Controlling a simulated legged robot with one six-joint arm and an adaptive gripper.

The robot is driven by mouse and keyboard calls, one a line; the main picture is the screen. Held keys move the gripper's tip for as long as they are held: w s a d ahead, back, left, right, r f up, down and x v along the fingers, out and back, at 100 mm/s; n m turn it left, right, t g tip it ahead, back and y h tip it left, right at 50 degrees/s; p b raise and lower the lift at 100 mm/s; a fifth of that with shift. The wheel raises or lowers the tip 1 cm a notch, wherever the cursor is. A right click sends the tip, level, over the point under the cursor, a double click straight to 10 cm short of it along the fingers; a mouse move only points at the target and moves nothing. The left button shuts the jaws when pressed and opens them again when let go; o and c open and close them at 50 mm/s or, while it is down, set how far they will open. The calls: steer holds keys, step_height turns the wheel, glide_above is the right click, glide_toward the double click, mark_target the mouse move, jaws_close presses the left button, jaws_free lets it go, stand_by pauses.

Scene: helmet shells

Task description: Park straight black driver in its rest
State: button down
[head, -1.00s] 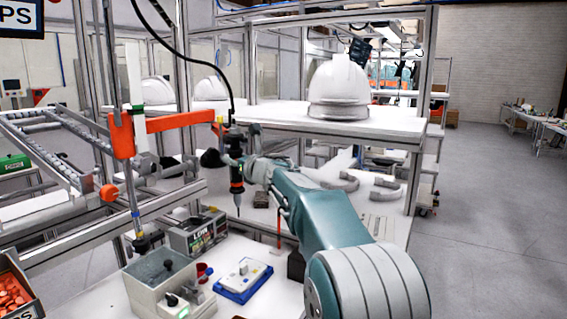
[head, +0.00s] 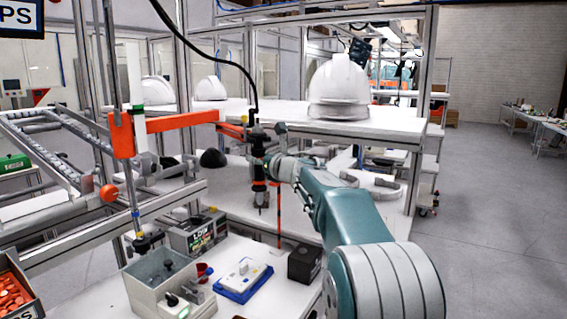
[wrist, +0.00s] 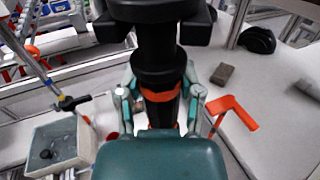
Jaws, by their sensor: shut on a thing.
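The straight black driver (head: 259,181) with orange bands hangs upright, tip down, from the orange jointed arm (head: 170,123) and a black cable. My gripper (head: 262,166) is shut around its body from the right. In the wrist view the driver (wrist: 160,107) stands between my two grey fingers (wrist: 162,96), and its tip is hidden. An orange bracket on a thin post (wrist: 236,112), possibly the rest, stands to the right of the driver in the wrist view. In the head view a thin orange post (head: 279,222) stands just right of and below the driver.
A grey open box (head: 140,283), a blue tray with a white piece (head: 243,279) and a black box (head: 304,263) stand on the front bench. A black dome (head: 212,158) is left of the driver. A white helmet (head: 339,84) sits on the shelf behind.

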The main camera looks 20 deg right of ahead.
steer(key=s+d, duration=0.1)
steer(key=d, duration=0.7)
steer(key=shift+s, duration=0.35)
steer(key=shift+w+a, duration=0.1)
steer(key=w+d, duration=0.1)
steer(key=w, duration=0.5)
steer(key=shift+d, duration=0.35)
steer(key=shift+c, duration=0.8)
jaws_free()
